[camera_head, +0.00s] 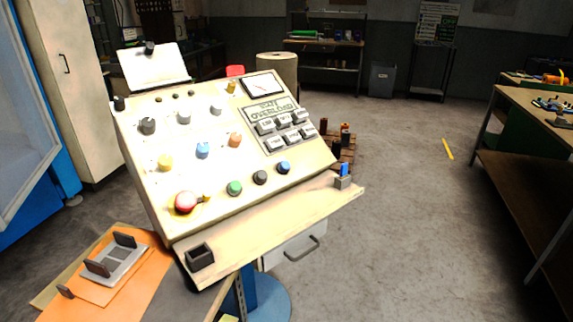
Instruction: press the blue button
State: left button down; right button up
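A slanted cream control panel (142,188) stands left of centre. A round dark-blue button (283,168) sits at the right end of its lower row. To its left are a black button (260,178), a green button (234,188) and a large red button (185,202). A lighter blue knob (202,150) is higher up, between a yellow knob (165,163) and an orange knob (235,140). I cannot tell whether any button is pressed. Neither of my grippers is in view.
The panel's front ledge holds a black open box (200,257) and a small grey block with a blue top (343,180). Orange sheets (150,281) lie lower left. A workbench (519,100) stands at right. The floor between is mostly clear.

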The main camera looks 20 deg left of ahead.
aim_at(284, 166)
jog(key=i+l+u, duration=0.1)
jog(key=u, duration=0.35)
jog(key=i+l+u, duration=0.1)
jog(key=l+u, duration=0.15)
jog(key=u, duration=0.2)
jog(key=i+l+u, duration=0.1)
jog(key=l, duration=0.45)
jog(key=i+l+u, duration=0.15)
jog(key=l, duration=0.4)
jog(key=i+l+u, duration=0.1)
jog(key=l, duration=0.5)
jog(key=l+u, duration=0.1)
jog(key=l, duration=0.45)
jog(key=i, duration=0.05)
